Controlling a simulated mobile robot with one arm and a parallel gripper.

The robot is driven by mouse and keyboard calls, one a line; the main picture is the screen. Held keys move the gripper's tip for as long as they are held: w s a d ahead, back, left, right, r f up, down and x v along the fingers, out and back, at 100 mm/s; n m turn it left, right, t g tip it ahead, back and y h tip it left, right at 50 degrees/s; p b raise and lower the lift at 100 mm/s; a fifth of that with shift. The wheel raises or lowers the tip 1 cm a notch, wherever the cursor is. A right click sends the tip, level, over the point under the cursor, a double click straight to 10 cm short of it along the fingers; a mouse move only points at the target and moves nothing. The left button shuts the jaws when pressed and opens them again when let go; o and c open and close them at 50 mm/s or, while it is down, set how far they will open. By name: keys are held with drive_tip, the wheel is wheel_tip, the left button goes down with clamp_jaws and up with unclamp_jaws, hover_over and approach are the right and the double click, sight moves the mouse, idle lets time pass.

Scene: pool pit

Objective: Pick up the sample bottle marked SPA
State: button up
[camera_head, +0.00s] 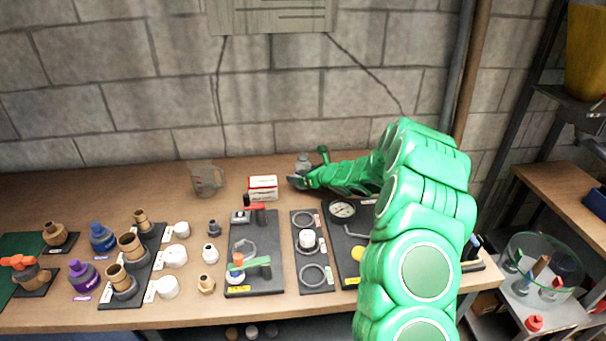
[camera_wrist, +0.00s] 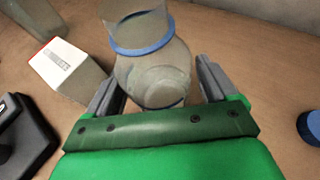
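A clear bottle (camera_wrist: 152,75) with a blue ring around its neck stands on the wooden bench. In the head view the bottle (camera_head: 303,161) is at the back of the bench, near the wall. No SPA marking can be read on it. My gripper (camera_wrist: 159,76) is open, with one grey finger on each side of the bottle's body. A gap shows on the right side; the left finger is very close, and I cannot tell whether it touches. In the head view my gripper (camera_head: 298,180) is low over the bench, just in front of the bottle.
A white and red box (camera_wrist: 66,68) is left of the bottle; it also shows in the head view (camera_head: 263,188). A clear jug (camera_head: 206,179) stands farther left. Black boards with fittings (camera_head: 253,277) fill the bench front. A blue round thing (camera_wrist: 311,127) is at right.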

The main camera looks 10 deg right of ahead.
sight(308, 166)
drive_tip(key=c, duration=1)
drive_tip(key=shift+r, duration=0.25)
drive_tip(key=shift+r, duration=1.4)
drive_tip(key=s+r, duration=0.9)
drive_tip(key=s, duration=0.4)
drive_tip(key=shift+s+d+r, duration=0.35)
